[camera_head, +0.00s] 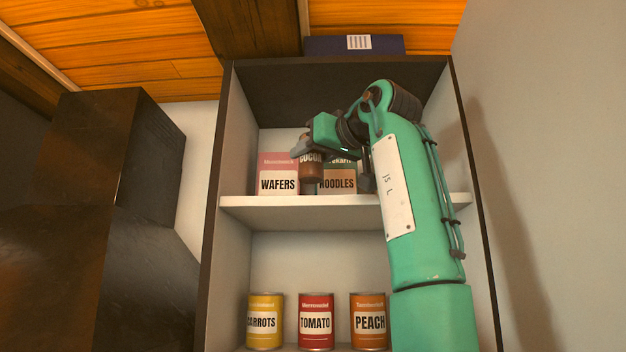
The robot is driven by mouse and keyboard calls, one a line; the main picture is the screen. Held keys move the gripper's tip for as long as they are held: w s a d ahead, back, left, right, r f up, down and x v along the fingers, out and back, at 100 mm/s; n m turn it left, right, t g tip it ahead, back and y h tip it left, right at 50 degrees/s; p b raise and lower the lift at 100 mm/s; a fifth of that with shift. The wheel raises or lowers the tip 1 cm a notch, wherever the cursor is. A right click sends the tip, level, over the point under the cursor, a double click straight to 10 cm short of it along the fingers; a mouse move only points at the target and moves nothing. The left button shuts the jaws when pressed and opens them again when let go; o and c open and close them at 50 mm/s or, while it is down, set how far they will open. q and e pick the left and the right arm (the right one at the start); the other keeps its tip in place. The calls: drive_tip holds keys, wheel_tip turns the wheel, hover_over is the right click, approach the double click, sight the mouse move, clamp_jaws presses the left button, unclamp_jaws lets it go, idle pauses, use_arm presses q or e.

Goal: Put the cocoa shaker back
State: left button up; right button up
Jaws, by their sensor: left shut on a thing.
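The cocoa shaker (312,171) is a small brown container with a dark label reading COCOA. My left gripper (309,153) is shut on it near its top. My green left arm reaches up from the lower right into the upper compartment of the cabinet. The shaker looks upright, in front of the gap between the wafers box (279,176) and the noodles box (337,182), overlapping both in the picture. Its base shows higher than the front edge of the upper shelf (290,210); I cannot tell whether it touches the shelf. My right gripper is out of view.
The carrots can (265,321), tomato can (316,321) and peach can (369,320) stand in the lower compartment. A dark blue box (330,46) lies on top of the cabinet. A black hood (120,190) is at the left. The upper shelf's left end is bare.

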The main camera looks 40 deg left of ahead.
sight(317, 171)
use_arm(q)
drive_tip(key=f, duration=0.3)
drive_tip(key=shift+s+f, duration=0.15)
drive_tip(key=shift+s, duration=0.2)
drive_tip(key=shift+w+f, duration=0.1)
drive_tip(key=shift+f, duration=0.15)
drive_tip(key=shift+w+f, duration=0.1)
drive_tip(key=shift+w, duration=0.05)
drive_tip(key=shift+a, duration=0.1)
drive_tip(key=shift+s+f+b, duration=0.15)
drive_tip(key=shift+s+b, duration=0.1)
drive_tip(key=shift+b, duration=0.1)
drive_tip(key=o, duration=0.9)
drive_tip(key=shift+o, duration=0.6)
drive_tip(key=shift+w, duration=0.15)
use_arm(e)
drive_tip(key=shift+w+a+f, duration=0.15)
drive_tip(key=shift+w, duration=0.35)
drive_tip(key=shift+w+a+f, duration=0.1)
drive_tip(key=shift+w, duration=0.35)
